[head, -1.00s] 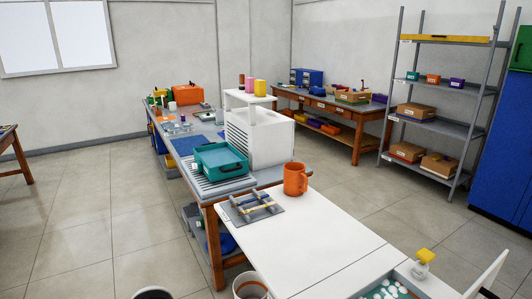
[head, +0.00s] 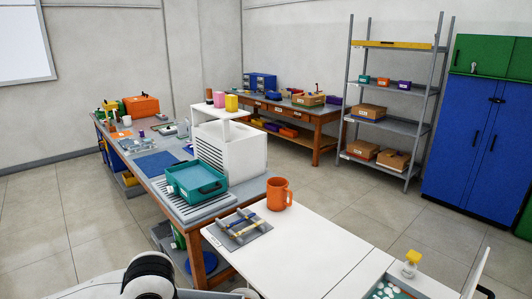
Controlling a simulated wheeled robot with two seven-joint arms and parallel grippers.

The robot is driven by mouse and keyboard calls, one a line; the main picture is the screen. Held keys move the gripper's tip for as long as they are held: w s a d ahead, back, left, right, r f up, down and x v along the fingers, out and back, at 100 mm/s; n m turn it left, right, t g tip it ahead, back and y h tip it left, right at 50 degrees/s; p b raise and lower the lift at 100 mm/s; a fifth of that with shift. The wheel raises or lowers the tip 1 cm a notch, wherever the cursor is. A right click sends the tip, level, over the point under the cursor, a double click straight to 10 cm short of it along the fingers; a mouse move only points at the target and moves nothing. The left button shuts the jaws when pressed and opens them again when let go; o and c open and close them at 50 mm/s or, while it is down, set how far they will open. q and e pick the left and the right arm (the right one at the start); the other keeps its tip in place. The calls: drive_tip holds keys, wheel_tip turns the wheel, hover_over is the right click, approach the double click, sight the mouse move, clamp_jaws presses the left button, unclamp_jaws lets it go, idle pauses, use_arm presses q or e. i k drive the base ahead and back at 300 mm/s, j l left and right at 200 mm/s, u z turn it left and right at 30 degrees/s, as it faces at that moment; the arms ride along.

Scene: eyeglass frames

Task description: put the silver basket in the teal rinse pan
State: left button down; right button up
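The teal rinse pan (head: 219,187) sits on a grey ribbed drainboard (head: 195,210) at the near end of the long workbench, left of the middle of the head view. It looks upright; I see nothing clearly standing in it. I cannot make out a silver basket anywhere in this view. Neither of my grippers shows. A white and black rounded part at the bottom edge looks like a link of my own arm.
A white boxy unit (head: 240,150) stands right behind the pan. An orange mug (head: 279,194) and a grey tool tray (head: 256,228) are near the white table's (head: 310,235) far end. That tabletop's middle is clear. Floor is open toward the shelf rack (head: 395,125) and blue cabinet (head: 470,150).

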sight(196, 185)
drive_tip(key=i+j+z, duration=0.45)
drive_tip(key=j, duration=0.6)
drive_tip(key=i+j+z, duration=0.25)
drive_tip(key=j+z, duration=0.25)
drive_tip(key=j, duration=0.6)
drive_tip(key=j+z, duration=0.45)
drive_tip(key=j, duration=0.75)
drive_tip(key=k+j+z, duration=0.1)
drive_tip(key=j+z, duration=0.35)
drive_tip(key=j, duration=0.75)
drive_tip(key=k+j+z, duration=0.35)
drive_tip(key=j+z, duration=0.15)
drive_tip(key=j, duration=0.65)
drive_tip(key=k+j+z, duration=0.45)
drive_tip(key=j, duration=0.55)
drive_tip(key=k+j+z, duration=0.45)
drive_tip(key=k+j, duration=0.3)
drive_tip(key=k+j+z, duration=0.45)
drive_tip(key=k+j, duration=0.15)
drive_tip(key=k, duration=0.1)
